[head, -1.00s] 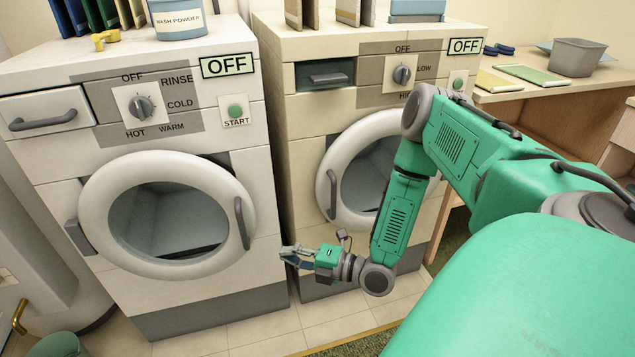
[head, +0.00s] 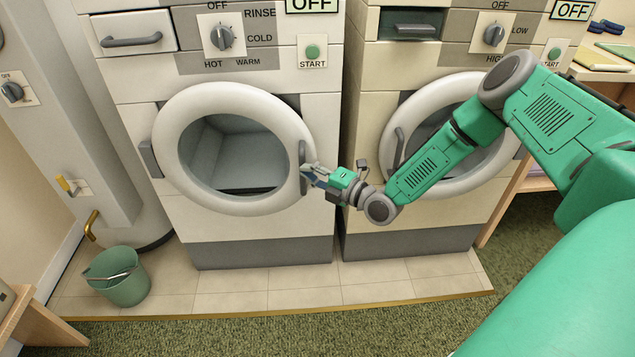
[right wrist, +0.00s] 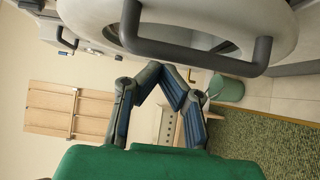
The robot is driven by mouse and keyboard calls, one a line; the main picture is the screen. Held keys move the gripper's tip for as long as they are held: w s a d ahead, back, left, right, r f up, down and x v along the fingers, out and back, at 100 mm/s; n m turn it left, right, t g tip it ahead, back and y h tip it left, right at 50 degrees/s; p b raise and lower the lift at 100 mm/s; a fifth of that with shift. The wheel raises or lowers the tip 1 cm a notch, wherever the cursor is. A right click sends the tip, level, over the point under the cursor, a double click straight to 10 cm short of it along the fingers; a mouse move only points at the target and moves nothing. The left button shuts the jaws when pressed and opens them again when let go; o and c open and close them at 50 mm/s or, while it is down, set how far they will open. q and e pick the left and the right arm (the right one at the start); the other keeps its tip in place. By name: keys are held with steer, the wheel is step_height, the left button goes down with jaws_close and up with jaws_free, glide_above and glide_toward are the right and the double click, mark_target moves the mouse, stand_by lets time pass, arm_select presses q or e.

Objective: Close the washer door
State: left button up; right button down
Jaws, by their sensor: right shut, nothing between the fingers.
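The washer is the left machine (head: 245,224), with HOT, WARM, COLD and RINSE marks on its panel. Its round white door (head: 172,125) has a dark glass middle and a grey handle (head: 303,165) on its right side. A dark gap shows behind the door's upper right edge, so it looks slightly ajar. My right gripper (head: 312,172) is shut and empty, at the handle's lower part; contact cannot be told. In the right wrist view, the fingers (right wrist: 162,76) meet just below the handle (right wrist: 205,52). My left gripper is not in view.
A second machine (head: 400,220) stands close on the right, its round door (head: 480,185) partly behind my right arm. A green bucket (head: 130,288) stands on the tiles at lower left. Green carpet (head: 350,335) and open floor lie in front.

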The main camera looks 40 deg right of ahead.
mark_target(307, 153)
steer(key=w+d+b, duration=0.1)
steer(key=w+d, duration=0.1)
steer(key=w+d+b, duration=0.1)
steer(key=w+d, duration=0.1)
steer(key=shift+w+f, duration=0.15)
steer(key=shift+f, duration=0.05)
steer(key=shift+w+r, duration=0.15)
steer(key=shift+r, duration=0.25)
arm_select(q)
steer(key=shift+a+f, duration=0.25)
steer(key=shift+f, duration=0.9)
arm_select(e)
steer(key=shift+w+d, duration=0.1)
